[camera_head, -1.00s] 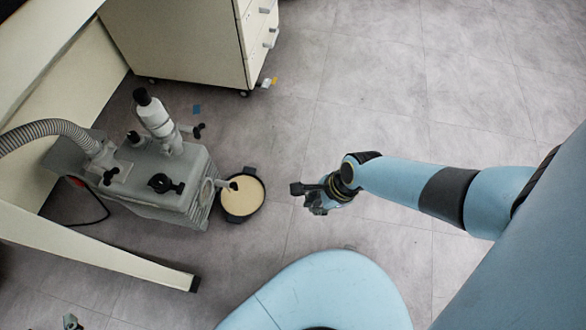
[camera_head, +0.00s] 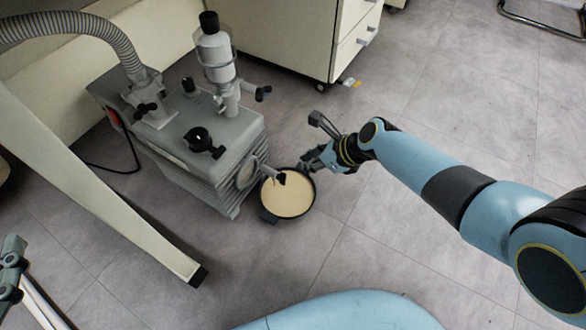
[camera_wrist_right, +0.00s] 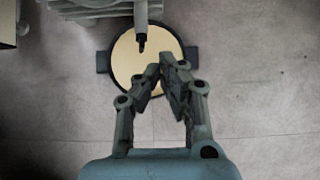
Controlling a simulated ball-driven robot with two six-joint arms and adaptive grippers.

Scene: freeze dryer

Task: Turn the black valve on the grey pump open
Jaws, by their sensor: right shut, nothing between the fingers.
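The grey pump (camera_head: 205,160) stands on the floor at the left in the head view. It carries several black handles: one on its top (camera_head: 203,142), one by the hose joint (camera_head: 147,109) and one on the upright fitting (camera_head: 264,93). A black-tipped spout (camera_head: 281,178) juts from its front over a round pan. I cannot tell which is the valve meant. My right gripper (camera_head: 308,160) is shut and empty, to the right of the pump, above the pan's edge. In the right wrist view its fingertips (camera_wrist_right: 162,66) are near the spout tip (camera_wrist_right: 141,46). My left gripper (camera_head: 12,268) is partly cut off.
The black-rimmed pan (camera_head: 287,215) with a tan inside sits on the floor before the pump. A ribbed hose (camera_head: 75,24) enters from the left. A pale table leg (camera_head: 120,215) slants in front of the pump. A drawer cabinet (camera_head: 280,40) stands behind.

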